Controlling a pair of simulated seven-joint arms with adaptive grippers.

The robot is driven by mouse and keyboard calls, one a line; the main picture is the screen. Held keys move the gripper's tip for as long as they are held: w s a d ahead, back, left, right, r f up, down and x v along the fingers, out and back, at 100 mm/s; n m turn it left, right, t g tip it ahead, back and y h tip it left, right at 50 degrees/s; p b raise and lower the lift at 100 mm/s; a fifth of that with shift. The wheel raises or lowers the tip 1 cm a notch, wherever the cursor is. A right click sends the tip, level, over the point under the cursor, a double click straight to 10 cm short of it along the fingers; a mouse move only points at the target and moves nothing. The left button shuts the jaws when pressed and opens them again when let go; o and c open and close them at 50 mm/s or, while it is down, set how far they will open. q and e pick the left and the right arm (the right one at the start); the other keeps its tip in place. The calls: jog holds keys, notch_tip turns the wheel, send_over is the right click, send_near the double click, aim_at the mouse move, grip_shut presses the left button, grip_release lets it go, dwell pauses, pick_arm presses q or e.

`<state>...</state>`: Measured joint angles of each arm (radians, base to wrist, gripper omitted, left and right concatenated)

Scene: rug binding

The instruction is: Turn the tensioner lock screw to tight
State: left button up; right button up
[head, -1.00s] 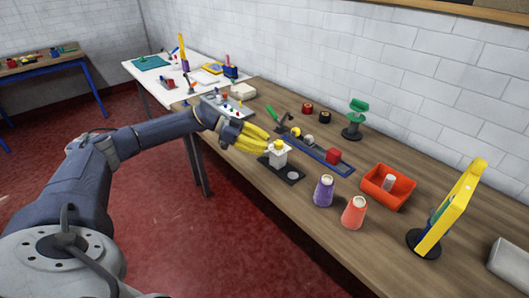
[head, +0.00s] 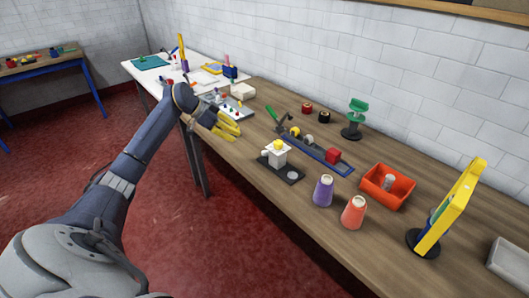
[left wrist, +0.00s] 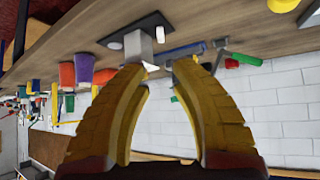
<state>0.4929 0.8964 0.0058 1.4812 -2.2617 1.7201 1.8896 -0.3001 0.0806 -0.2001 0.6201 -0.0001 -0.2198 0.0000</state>
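A white block (head: 278,158) with a yellow knob (head: 279,145) on top stands on a black base plate (head: 294,174) on the wooden bench. A small pale knob sticks out on its left side. I take it for the tensioner; the lock screw's setting is too small to read. My left gripper (head: 238,128) is to the left of the block, apart from it. In the left wrist view the two yellow fingers of the left gripper (left wrist: 160,68) are spread and empty, with the white block (left wrist: 138,46) beyond the tips. My right gripper is not in view.
A blue rail (head: 320,157) with a red block lies behind the tensioner. A purple cone (head: 323,190), an orange cone (head: 354,212) and an orange-red bin (head: 387,187) stand to its right. A grey panel with small knobs (head: 226,106) lies behind my left gripper.

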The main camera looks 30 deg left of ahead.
aim_at(264, 151)
pick_arm(q)
jog(key=x, duration=1.7)
jog(key=shift+w, duration=0.15)
jog(key=shift+o, duration=0.3)
grip_shut()
